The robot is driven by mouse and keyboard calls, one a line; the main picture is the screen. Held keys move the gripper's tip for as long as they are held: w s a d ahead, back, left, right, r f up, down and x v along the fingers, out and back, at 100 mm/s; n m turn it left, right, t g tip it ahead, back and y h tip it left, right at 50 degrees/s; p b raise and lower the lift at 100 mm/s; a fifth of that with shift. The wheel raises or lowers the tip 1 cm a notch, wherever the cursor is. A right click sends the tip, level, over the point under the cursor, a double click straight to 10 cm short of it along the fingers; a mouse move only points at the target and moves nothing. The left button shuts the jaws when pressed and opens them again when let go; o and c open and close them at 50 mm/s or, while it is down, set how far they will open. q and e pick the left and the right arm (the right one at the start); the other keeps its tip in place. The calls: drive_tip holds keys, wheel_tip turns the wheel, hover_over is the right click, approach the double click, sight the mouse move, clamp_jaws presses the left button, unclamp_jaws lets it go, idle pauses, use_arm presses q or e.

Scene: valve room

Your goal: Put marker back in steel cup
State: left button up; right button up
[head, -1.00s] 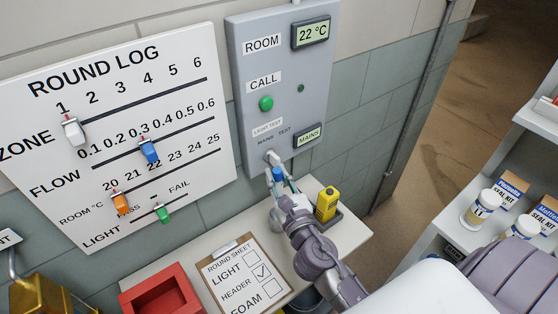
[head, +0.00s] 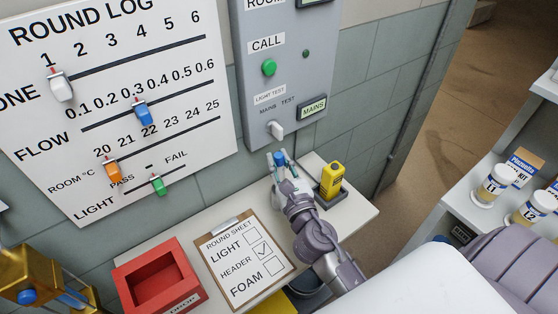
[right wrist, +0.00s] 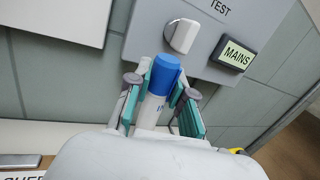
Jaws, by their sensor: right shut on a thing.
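The marker (head: 279,158) is white with a blue cap. It stands roughly upright in my right gripper (head: 283,163), just below the panel's switch. In the right wrist view the marker (right wrist: 163,78) is between the two teal-padded fingers of the right gripper (right wrist: 160,95), cap end up. The marker's lower end is hidden by the gripper body. I cannot make out the steel cup in either view; the right gripper and arm cover part of the shelf.
The narrow shelf (head: 215,210) holds a red bin (head: 160,283), a clipboard (head: 243,258) and a yellow device (head: 331,180) in a dark holder, close right of the gripper. The grey panel (head: 290,75) is just behind it. White jars (head: 493,186) stand at right.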

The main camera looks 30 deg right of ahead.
sight(280, 177)
drive_tip(key=shift+f+b, duration=2)
drive_tip(key=shift+f, duration=0.45)
drive_tip(key=o, duration=0.9)
drive_tip(key=shift+o, duration=0.2)
drive_tip(key=s+a+f, duration=0.1)
drive_tip(key=s, duration=1.1)
drive_tip(key=shift+a, duration=0.35)
drive_tip(key=shift+w, duration=0.1)
